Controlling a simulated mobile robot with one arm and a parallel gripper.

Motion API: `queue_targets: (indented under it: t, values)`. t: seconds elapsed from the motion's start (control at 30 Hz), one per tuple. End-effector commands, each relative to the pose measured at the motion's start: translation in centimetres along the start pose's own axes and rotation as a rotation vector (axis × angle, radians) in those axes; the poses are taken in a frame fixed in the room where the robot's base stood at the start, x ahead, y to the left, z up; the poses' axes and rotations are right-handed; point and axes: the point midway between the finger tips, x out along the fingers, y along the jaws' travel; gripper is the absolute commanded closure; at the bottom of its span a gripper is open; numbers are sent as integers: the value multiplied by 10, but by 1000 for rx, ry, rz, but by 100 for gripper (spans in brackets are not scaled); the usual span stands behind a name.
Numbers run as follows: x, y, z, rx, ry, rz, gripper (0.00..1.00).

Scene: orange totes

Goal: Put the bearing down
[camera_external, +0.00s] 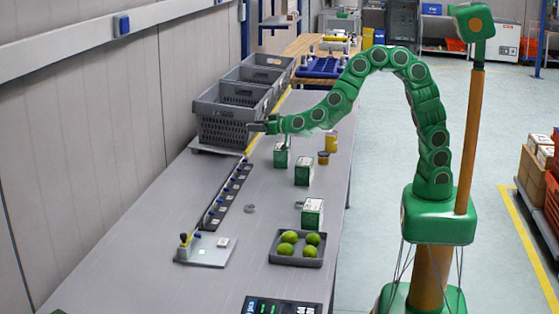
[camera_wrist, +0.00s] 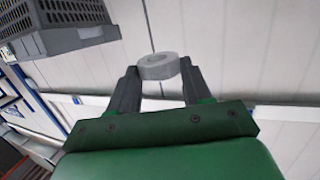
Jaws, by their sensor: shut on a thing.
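My gripper (camera_external: 257,127) is at the end of the green arm, raised above the grey table (camera_external: 135,248) beside the front grey crate. In the wrist view, its two dark fingers are shut on the bearing (camera_wrist: 158,72), a thick light-grey ring held at the fingertips. The ring's hole is partly visible, and the wall is behind it. In the external view the bearing is too small to make out clearly at the gripper. A similar small grey ring (camera_external: 250,209) lies flat on the table near the dark strip.
Grey crates (camera_external: 222,132) stand in a row along the wall. Green-and-white boxes (camera_external: 302,171) and yellow jars (camera_external: 331,142) stand below and right of the gripper. A tray of green fruit (camera_external: 297,262) is nearer the front. The table's left front is clear.

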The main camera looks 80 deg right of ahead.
Motion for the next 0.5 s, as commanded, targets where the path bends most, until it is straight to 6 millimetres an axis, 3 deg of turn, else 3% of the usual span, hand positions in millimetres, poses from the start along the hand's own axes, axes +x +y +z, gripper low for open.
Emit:
queue_targets:
  t: [0.2, 0.5]
  values:
    - [0, 24, -2, 3, -4, 5, 84]
    - [0, 27, -4, 1, -3, 3, 84]
